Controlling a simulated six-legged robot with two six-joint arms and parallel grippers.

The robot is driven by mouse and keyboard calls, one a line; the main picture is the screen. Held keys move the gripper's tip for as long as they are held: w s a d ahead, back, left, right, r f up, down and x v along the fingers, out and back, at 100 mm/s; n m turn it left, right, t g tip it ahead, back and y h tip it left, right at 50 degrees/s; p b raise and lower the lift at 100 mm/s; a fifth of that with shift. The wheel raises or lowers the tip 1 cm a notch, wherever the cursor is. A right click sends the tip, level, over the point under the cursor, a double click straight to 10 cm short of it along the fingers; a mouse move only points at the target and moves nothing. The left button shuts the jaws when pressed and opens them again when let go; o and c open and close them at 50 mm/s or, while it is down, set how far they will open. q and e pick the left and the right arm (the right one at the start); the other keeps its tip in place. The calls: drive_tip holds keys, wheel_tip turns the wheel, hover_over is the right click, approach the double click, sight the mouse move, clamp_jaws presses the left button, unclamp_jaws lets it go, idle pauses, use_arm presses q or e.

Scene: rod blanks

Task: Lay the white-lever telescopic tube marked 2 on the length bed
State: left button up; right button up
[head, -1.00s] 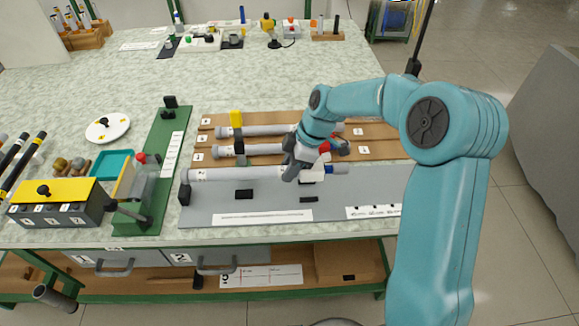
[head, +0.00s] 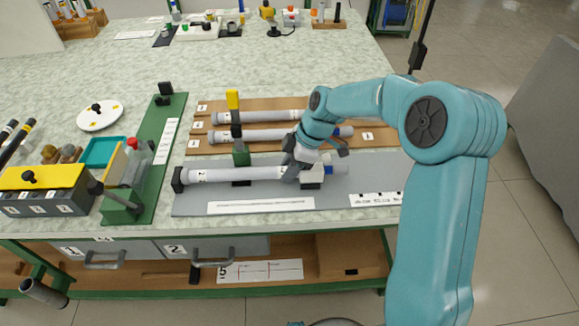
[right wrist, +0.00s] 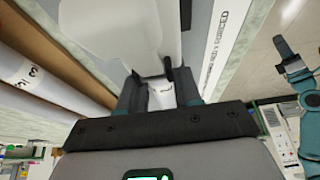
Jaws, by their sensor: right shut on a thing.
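The telescopic tube (head: 245,174), with a mark like 2 near its left end, is level along the grey length bed (head: 190,206). Its left end is close to the black end stop (head: 178,179). It is over the dark supports and seems down on them; contact is unclear. My right gripper (head: 298,168) is at the tube's right part. In the right wrist view its fingers (right wrist: 160,97) are shut on a small white piece, seemingly the lever. The gripper hides part of the tube. My left gripper is not in view.
Two more tubes lie on the brown rack (head: 195,146) behind the bed; one (right wrist: 30,72) shows a 3 in the wrist view. A post with a yellow top (head: 233,99) stands behind the held tube. A green fixture (head: 150,200) stands left of the bed.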

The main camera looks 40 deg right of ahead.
drive_tip(key=shift+f+b, duration=0.5)
drive_tip(key=o, duration=0.9)
drive_tip(key=shift+r, duration=0.1)
drive_tip(key=p+v, duration=0.1)
drive_tip(key=v, duration=1.5)
drive_tip(key=shift+r+p, duration=0.15)
drive_tip(key=shift+p, duration=0.25)
drive_tip(key=shift+s, duration=0.1)
